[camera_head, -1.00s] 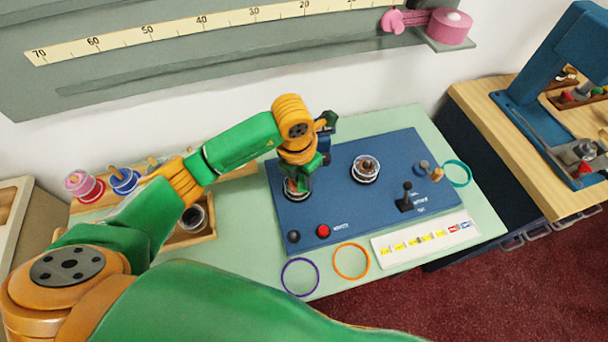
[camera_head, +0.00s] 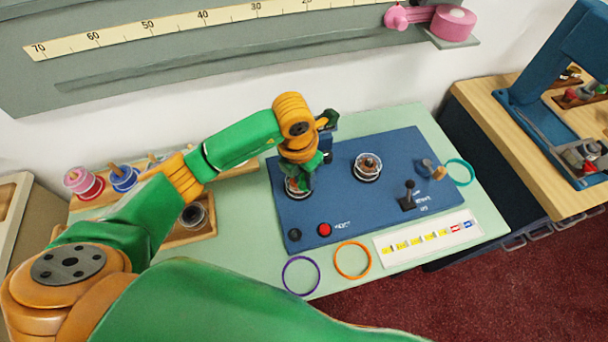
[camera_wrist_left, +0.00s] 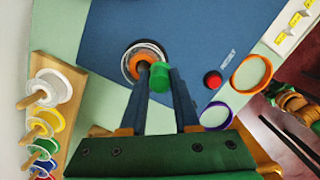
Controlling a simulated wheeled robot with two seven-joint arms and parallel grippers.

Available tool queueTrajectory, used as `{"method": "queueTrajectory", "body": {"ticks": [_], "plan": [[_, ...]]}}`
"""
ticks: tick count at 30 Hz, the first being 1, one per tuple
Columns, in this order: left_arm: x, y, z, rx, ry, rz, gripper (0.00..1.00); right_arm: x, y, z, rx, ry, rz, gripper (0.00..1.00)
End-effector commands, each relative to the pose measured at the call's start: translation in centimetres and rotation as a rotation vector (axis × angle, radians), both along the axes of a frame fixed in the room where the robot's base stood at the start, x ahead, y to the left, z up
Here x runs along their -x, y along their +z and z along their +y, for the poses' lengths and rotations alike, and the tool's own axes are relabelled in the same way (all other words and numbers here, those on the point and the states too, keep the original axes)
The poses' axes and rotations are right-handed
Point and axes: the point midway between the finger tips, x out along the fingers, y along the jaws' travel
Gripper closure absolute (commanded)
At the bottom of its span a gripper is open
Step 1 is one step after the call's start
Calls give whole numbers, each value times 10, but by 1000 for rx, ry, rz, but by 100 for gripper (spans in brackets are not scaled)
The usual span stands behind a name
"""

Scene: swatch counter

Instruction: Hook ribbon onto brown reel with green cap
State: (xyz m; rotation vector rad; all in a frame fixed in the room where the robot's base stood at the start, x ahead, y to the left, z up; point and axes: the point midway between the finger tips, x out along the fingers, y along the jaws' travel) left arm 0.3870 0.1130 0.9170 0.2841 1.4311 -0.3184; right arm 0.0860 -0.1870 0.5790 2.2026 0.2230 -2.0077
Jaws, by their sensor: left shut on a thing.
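My left gripper (camera_wrist_left: 160,82) is above the left reel on the blue panel. Its two dark fingers are shut on a small green cylindrical piece (camera_wrist_left: 160,73). Behind the fingertips is a round reel (camera_wrist_left: 130,62) with a brown-orange ring and a pale rim, partly hidden. In the head view the gripper (camera_head: 298,178) covers much of this reel. I cannot tell whether the green piece is joined to it. A second reel (camera_head: 367,167), brown with a clear rim, stands to the right on the panel. I cannot make out a ribbon strand.
The blue panel (camera_head: 330,205) carries a red button (camera_head: 324,229) and a black lever (camera_head: 408,195). A purple ring (camera_head: 300,275), orange ring (camera_head: 352,260) and teal ring (camera_head: 460,172) lie around it. Coloured spools stand in a wooden rack (camera_head: 90,203) at left.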

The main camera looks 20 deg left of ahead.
Motion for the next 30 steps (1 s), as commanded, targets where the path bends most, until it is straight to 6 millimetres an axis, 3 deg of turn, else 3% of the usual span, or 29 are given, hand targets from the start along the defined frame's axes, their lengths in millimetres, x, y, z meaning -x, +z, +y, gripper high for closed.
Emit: {"method": "queueTrajectory", "body": {"ticks": [30], "plan": [[2,-11,-1,-1,-1,5,100,0,-10,-3,4,2,0,50]]}}
